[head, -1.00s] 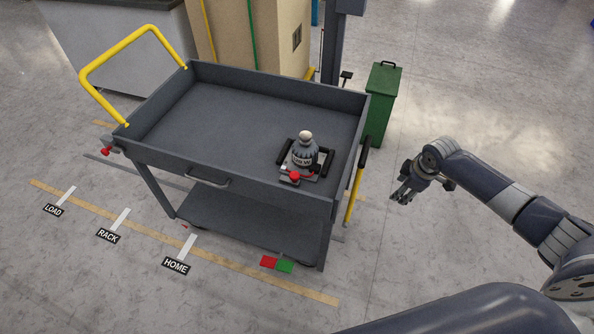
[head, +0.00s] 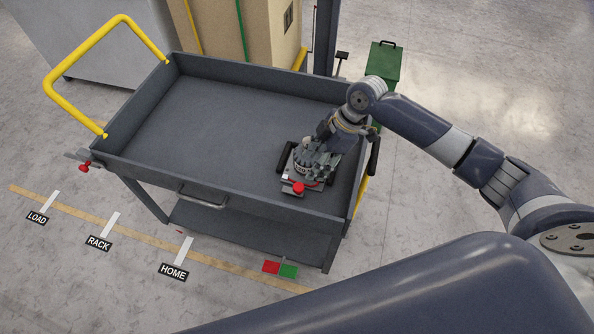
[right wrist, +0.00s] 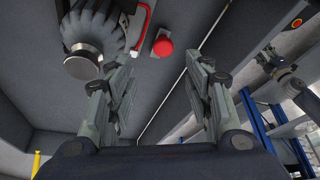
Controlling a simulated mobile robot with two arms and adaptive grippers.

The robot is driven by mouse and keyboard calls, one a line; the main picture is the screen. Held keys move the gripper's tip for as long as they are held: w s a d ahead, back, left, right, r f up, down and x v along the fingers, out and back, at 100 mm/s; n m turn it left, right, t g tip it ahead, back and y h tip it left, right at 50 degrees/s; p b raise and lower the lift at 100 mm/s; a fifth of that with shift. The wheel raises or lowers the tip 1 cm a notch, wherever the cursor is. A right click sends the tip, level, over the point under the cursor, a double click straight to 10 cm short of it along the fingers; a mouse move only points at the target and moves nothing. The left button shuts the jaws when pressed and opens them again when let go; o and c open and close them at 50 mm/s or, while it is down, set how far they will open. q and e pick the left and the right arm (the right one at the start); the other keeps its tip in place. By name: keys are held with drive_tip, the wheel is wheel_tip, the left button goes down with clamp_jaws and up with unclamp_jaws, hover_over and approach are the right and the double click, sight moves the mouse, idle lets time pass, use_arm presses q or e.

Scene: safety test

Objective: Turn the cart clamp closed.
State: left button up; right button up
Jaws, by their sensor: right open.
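A small clamp fixture (head: 289,186) with black side bars and a red knob (head: 297,188) sits in the front right part of the cart tray. That gripper is open above the fixture. I cannot tell whether the fingers touch anything. My left gripper is not seen.
The grey cart (head: 235,110) has raised tray walls and a yellow push handle (head: 70,50). Another red knob (head: 84,168) is at its left corner. A green bin (head: 387,64) stands behind. The tray's left part is empty.

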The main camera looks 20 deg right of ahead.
sight(299, 187)
drive_tip(key=x, duration=0.7)
drive_tip(key=shift+s+a, duration=0.1)
drive_tip(key=shift+s, duration=0.25)
drive_tip(key=x, duration=0.3)
drive_tip(key=shift+w, duration=0.1)
drive_tip(key=shift+c, duration=0.2)
drive_tip(key=c, duration=0.9)
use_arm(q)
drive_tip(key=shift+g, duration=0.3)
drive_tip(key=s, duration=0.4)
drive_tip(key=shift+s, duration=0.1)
use_arm(e)
drive_tip(key=shift+c, duration=0.5)
